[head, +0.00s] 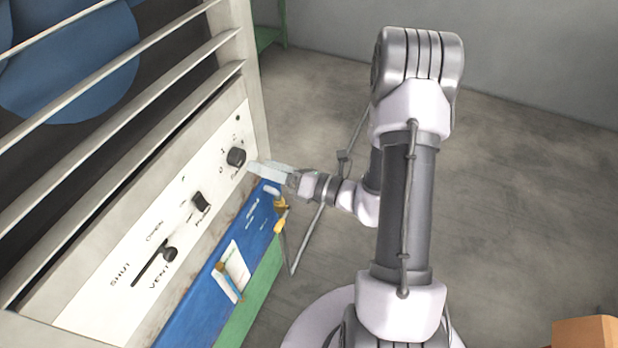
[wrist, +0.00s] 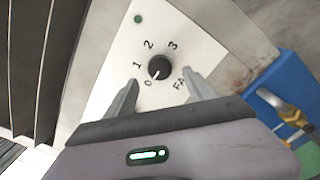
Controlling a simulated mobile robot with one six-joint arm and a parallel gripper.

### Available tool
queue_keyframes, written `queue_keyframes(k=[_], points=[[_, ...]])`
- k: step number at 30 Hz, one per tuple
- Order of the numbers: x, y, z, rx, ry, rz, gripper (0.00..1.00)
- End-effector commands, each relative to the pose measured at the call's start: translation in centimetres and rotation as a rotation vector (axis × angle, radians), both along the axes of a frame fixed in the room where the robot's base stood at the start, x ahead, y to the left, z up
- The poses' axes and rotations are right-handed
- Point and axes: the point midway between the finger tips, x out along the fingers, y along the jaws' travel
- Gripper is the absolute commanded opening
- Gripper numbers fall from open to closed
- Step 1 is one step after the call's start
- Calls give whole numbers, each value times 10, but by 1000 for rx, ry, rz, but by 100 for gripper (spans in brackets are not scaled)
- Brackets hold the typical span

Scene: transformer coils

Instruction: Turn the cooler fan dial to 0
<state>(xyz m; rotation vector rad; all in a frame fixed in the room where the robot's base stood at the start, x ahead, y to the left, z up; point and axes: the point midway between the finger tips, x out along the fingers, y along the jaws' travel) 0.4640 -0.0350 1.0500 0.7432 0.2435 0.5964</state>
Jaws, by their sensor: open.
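The fan dial (head: 236,157) is a round black knob at the upper right end of the cooler's white control panel. In the wrist view the dial (wrist: 159,67) has the marks 0, 1, 2 and 3 around it. A small light pointer mark on it faces down-left, toward the 0. My gripper (head: 254,170) is close to the panel beside the dial. In the wrist view my gripper (wrist: 160,84) is open, with one finger to each side of the dial and its tips near the knob. I cannot tell whether either finger touches it.
The panel also has a black pump switch (head: 201,203) and a vent slider (head: 169,254). Below it, a blue surface (head: 205,292) holds a paper pad (head: 236,262) and a yellow-handled tool (head: 281,208). A cardboard-coloured box (head: 586,332) stands at lower right. Open floor lies to the right.

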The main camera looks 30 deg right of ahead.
Motion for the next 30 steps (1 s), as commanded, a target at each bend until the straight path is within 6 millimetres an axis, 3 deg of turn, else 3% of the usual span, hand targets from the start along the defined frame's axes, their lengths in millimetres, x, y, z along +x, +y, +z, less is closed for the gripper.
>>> queue_keyframes(k=[6,12,17,28,30], points=[[-60,-45,3,2,-1,-10,63],[-94,-69,2,0,-1,-5,63],[-103,-74,1,0,-1,-1,63],[-102,-74,1,0,0,0,63],[-102,-67,4,-30,-10,35,63]])
